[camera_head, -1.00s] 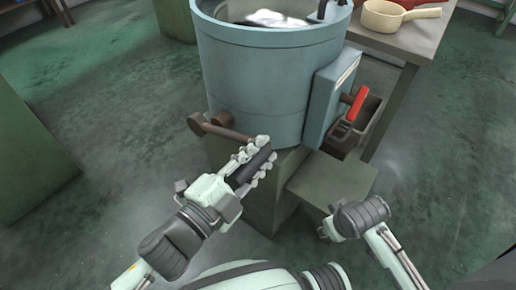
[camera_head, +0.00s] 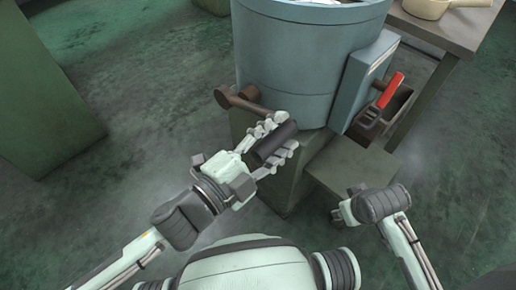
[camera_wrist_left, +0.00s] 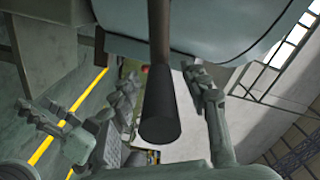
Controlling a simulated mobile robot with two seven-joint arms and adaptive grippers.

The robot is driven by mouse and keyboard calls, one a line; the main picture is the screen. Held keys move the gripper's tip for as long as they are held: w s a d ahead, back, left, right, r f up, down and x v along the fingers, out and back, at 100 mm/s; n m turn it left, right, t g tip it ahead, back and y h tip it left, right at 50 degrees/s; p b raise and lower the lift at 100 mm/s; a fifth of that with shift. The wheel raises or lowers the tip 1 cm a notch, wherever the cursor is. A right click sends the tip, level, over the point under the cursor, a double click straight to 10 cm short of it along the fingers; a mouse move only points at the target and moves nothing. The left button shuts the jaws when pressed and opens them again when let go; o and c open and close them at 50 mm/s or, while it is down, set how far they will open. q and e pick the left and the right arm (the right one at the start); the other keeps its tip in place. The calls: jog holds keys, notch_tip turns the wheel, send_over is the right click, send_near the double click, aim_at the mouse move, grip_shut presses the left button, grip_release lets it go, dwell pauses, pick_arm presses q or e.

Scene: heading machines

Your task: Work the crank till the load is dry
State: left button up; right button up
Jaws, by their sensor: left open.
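The crank is a brown arm (camera_head: 248,104) low on the front of a round grey-blue tub (camera_head: 300,60), with a black cylindrical grip (camera_head: 272,143). My left gripper (camera_head: 277,140) is open, its fingers on either side of the black grip. In the left wrist view the black grip (camera_wrist_left: 160,118) stands between the spread fingers of the left gripper (camera_wrist_left: 165,95); I cannot tell whether they touch it. A sliver of pale load (camera_head: 318,2) shows in the tub at the top edge; its wetness cannot be told.
A red-handled lever (camera_head: 391,90) stands by a box on the tub's right side. A grey-green ledge (camera_head: 345,168) juts out below. A table (camera_head: 450,30) at upper right holds a cream pan (camera_head: 428,8). A green cabinet (camera_head: 45,100) stands left; floor between is clear.

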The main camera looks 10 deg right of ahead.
pick_arm(q)
jog(key=v, duration=1)
jog(key=shift+s+a, duration=0.25)
